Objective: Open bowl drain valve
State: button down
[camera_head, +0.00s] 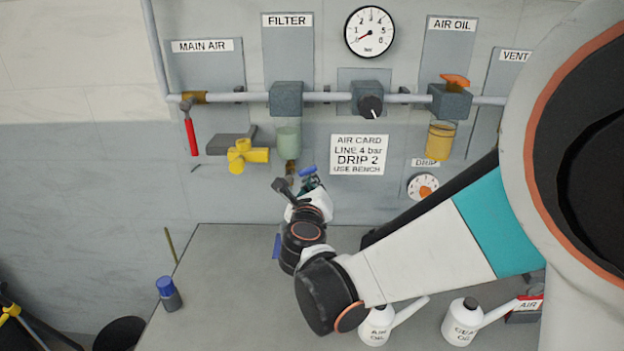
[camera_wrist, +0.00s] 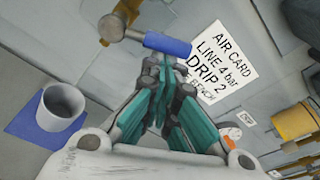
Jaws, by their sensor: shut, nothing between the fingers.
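The filter's green bowl (camera_head: 288,141) hangs under the dark filter block on the wall. Its brass drain valve (camera_wrist: 112,27) shows at the top of the wrist view, with a blue lever (camera_wrist: 168,44) sticking out sideways to the right. The blue lever also shows in the head view (camera_head: 308,169), just above my fingers. My gripper (camera_wrist: 161,66) is shut and empty, its fingertips right by the blue lever. I cannot tell whether they touch it. In the head view my wrist partly hides the area below the valve.
A white cup (camera_wrist: 62,104) stands on a blue mat (camera_wrist: 41,128) below the valve.

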aim_at(312, 171)
jog(key=r, duration=0.1)
jog(key=r+n+p, duration=0.1)
jog(key=r, duration=0.1)
jog(key=shift+a+n, duration=0.3)
jog(key=shift+a, duration=0.05)
jog(key=shift+a+r+p, duration=0.85)
jog(key=shift+a+r, duration=0.3)
jog(key=shift+r, duration=0.2)
jog(key=shift+a, duration=0.1)
